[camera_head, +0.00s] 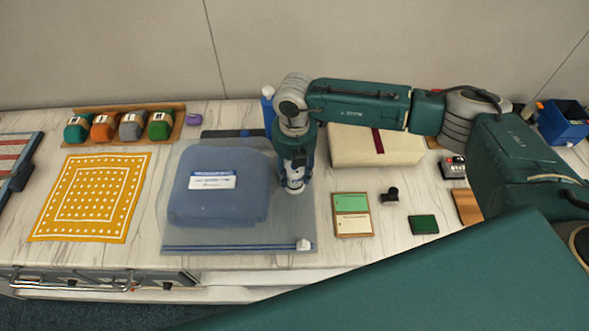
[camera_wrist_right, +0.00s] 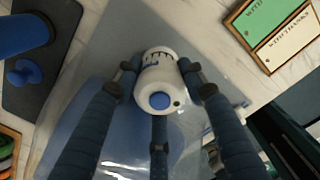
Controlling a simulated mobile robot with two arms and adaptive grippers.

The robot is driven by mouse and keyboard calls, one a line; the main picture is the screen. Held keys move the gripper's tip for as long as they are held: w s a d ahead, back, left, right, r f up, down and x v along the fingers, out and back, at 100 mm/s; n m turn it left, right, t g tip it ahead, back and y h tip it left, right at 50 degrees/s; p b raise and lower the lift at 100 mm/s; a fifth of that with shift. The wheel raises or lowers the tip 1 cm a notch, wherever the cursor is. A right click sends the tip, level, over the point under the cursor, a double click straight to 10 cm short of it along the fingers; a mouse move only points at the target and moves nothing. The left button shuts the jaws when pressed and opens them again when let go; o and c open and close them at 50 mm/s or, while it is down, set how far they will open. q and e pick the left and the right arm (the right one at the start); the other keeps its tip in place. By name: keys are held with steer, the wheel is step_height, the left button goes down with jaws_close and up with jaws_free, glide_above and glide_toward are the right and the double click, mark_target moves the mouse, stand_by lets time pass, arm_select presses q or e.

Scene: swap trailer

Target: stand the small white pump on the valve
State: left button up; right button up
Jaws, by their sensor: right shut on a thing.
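The small white pump (camera_head: 294,185) is held upright or nearly so in my right gripper (camera_head: 293,168), over the right part of the clear storage bag (camera_head: 240,235). In the right wrist view the white pump (camera_wrist_right: 158,88), with a blue round button, sits between the fingers of my right gripper (camera_wrist_right: 158,70). The fingers are shut around it. The valve cannot be made out; the pump and gripper may cover it. I cannot tell whether the pump touches the bag. My left gripper is not in view.
The bag holds a folded blue item (camera_head: 218,205) and has a white slider (camera_head: 304,245) at its front edge. A blue bottle (camera_head: 268,108) stands behind the gripper. A cream box (camera_head: 375,150), a green-and-cream card tray (camera_head: 352,215) and a small black object (camera_head: 390,195) lie to the right.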

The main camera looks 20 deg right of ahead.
steer(key=shift+f+b, duration=0.2)
steer(key=shift+b, duration=0.1)
steer(key=o, duration=1.4)
steer(key=shift+c, duration=0.2)
steer(key=shift+r, duration=0.1)
steer(key=shift+r, duration=0.1)
steer(key=shift+r, duration=0.2)
step_height(320, 180, up, 12)
steer(key=b, duration=0.2)
steer(key=shift+f+b, duration=0.15)
steer(key=shift+b, duration=0.2)
